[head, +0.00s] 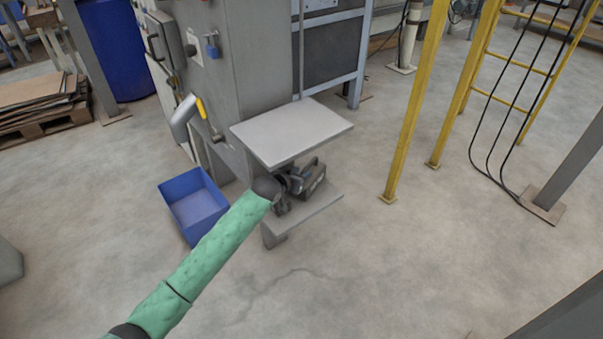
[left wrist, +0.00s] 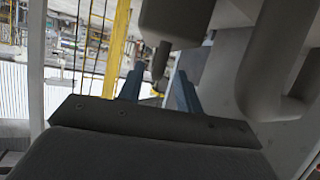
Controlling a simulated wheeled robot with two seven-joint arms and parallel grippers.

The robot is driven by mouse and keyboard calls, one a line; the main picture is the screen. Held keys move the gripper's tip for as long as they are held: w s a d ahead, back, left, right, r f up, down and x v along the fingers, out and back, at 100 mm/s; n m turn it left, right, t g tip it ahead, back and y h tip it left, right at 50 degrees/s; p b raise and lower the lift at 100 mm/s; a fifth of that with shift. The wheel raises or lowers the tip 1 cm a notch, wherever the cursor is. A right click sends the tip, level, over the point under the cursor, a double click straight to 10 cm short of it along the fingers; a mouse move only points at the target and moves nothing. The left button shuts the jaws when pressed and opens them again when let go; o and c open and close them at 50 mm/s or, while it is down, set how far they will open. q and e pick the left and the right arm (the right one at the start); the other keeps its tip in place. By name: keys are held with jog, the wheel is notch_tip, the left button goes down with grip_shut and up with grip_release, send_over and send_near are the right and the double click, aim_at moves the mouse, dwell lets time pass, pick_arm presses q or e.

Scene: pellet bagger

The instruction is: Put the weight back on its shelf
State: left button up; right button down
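The weight (head: 314,180) is a dark grey block with a handle. It sits on the low shelf (head: 318,203), under the light grey upper plate (head: 292,131) of the machine. My left gripper (head: 284,193) is at the weight's left side, partly hidden by the plate and its own wrist. In the left wrist view its two blue-grey fingers (left wrist: 159,84) stand apart. A dark grey body with a short stub (left wrist: 160,60) shows just beyond and between the fingertips; I cannot tell whether they touch it. My right gripper is out of view.
A blue bin (head: 193,207) stands on the floor left of the shelf. A yellow-handled pipe valve (head: 200,108) juts from the machine. Yellow posts (head: 413,105) rise to the right. The floor in front is clear.

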pick_arm(q)
jog(key=v, duration=1.1)
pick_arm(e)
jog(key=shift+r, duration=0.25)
